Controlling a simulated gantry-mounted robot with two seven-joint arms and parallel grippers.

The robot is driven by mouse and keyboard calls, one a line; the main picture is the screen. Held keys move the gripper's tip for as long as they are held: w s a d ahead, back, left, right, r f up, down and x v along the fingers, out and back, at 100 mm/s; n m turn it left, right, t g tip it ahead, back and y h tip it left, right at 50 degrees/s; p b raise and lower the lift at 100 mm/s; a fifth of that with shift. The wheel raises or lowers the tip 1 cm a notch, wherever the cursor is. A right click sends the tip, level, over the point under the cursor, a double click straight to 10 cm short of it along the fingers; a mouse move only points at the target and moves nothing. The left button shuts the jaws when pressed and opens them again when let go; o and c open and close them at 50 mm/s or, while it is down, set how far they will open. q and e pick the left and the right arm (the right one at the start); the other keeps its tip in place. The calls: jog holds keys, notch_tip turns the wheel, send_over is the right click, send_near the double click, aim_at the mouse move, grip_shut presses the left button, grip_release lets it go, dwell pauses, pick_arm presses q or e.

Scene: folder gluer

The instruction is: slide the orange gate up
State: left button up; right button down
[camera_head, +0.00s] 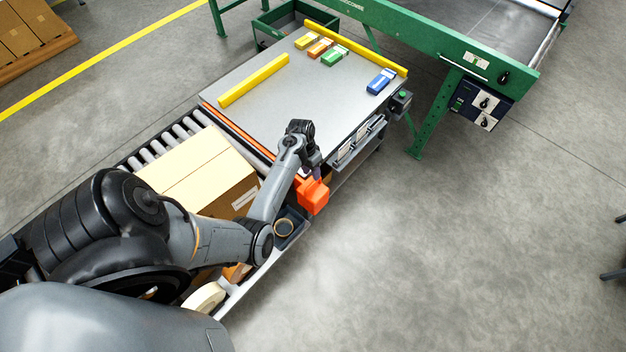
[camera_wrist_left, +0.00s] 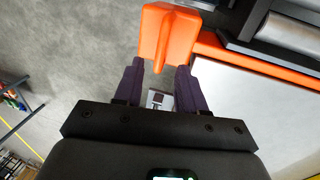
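The orange gate (camera_head: 238,128) is a long low bar between the roller conveyor and the grey table. It ends in a chunky orange handle block (camera_head: 313,196) at the table's near right corner. In the left wrist view the handle (camera_wrist_left: 167,38) stands just ahead of my fingertips, and the gate bar (camera_wrist_left: 255,62) runs off to the right. My left gripper (camera_head: 311,172) is beside the handle, its fingers partly hidden by the wrist in the head view. In the wrist view the left gripper (camera_wrist_left: 160,66) is open, with a gap between its dark fingers. My right gripper is not in view.
A cardboard box (camera_head: 195,165) sits on the rollers (camera_head: 165,140) beside my left arm. The table (camera_head: 290,95) carries yellow rails and several small coloured boxes (camera_head: 335,56). A tray with a tape roll (camera_head: 284,227) is below the handle. Open floor lies to the right.

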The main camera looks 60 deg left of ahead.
pick_arm(q)
jog(key=shift+w+d+f+b, duration=0.1)
jog(key=shift+d+f+b, duration=0.1)
jog(key=shift+f, duration=0.6)
jog(key=shift+s+d+f+b, duration=0.1)
jog(key=shift+f+b, duration=0.05)
jog(key=shift+f, duration=0.6)
jog(key=shift+w+d+f+b, duration=0.1)
jog(key=shift+d+f+b, duration=0.1)
jog(key=shift+f, duration=0.6)
jog(key=shift+a, duration=0.1)
grip_shut()
